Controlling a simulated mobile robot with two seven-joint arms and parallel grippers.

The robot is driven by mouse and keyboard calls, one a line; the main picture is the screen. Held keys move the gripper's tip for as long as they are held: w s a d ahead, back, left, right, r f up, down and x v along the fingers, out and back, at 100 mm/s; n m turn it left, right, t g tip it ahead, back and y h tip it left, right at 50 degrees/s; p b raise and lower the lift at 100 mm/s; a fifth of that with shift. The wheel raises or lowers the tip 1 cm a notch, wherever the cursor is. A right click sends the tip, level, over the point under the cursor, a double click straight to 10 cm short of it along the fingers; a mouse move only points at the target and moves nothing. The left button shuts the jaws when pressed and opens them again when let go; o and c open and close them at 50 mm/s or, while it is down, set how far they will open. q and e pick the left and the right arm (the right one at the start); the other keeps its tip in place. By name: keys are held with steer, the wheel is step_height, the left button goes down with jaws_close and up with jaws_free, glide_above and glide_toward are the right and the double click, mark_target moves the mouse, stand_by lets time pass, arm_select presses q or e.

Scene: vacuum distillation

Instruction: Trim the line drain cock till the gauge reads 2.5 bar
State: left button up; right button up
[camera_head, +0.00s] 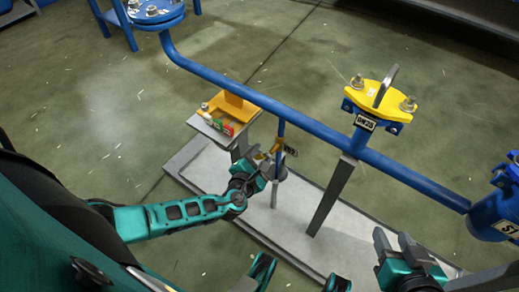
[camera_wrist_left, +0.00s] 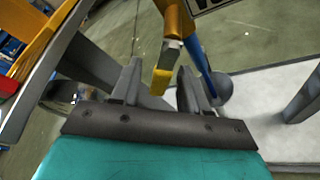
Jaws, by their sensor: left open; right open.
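The line drain cock hangs below the blue pipe; its small yellow lever (camera_head: 277,145) shows beside a dark tag (camera_head: 290,150). My left gripper (camera_head: 268,168) is right at the cock, open. In the left wrist view the yellow lever tip (camera_wrist_left: 162,80) stands between the two parted fingers of the left gripper (camera_wrist_left: 160,92), with a gap to the finger on the right; contact with the left finger cannot be told. My right gripper (camera_head: 398,248) is open and empty at lower right, over the plinth. No gauge reading can be made out.
The blue pipe (camera_head: 320,130) crosses above. A yellow-topped valve marked DN25 (camera_head: 382,95) and a grey support post (camera_head: 332,195) are to the right.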

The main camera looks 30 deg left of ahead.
arm_select(q)
steer(key=shift+w, duration=0.1)
stand_by(0.3)
jaws_close()
stand_by(0.4)
